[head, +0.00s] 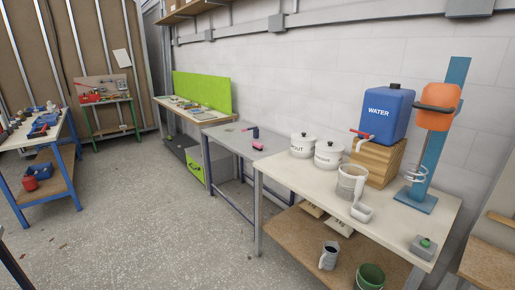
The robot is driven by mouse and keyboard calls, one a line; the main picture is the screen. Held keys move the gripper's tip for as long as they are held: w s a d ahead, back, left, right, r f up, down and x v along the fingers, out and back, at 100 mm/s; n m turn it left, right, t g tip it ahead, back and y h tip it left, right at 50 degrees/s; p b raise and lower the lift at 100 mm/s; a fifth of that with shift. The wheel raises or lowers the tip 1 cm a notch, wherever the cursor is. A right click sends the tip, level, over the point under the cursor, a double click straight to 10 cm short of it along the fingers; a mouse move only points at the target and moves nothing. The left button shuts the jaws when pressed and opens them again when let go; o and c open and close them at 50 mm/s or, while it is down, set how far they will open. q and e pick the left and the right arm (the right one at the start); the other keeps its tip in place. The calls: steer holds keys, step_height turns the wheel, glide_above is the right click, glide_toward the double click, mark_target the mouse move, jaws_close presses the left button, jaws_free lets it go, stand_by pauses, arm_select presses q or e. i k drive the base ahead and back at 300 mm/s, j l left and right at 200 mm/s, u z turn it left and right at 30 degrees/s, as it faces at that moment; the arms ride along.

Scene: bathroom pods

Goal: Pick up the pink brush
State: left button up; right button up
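A small pink object (258,146), which may be the pink brush, lies on the grey table (232,141) in the middle distance. It is too small to make out bristles or a handle. A dark blue item (255,132) stands just behind it. Neither of my grippers is in view.
A nearer table (390,206) at right holds a blue water container (384,110), white lidded pots (302,145), a measuring jug (350,184) and an orange-headed stand (437,105). A blue-legged table (40,140) is at left. The speckled floor (140,220) between is open.

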mark_target(256, 146)
steer(key=i+j+u, duration=0.25)
steer(key=i, duration=0.15)
steer(key=i+u, duration=0.25)
steer(key=i, duration=0.2)
steer(key=i+u, duration=0.35)
steer(key=i, duration=1.85)
steer(key=i+z, duration=0.4)
steer(key=i, duration=0.15)
steer(key=i+j+z, duration=0.25)
steer(key=i+z, duration=0.2)
steer(key=i, duration=0.1)
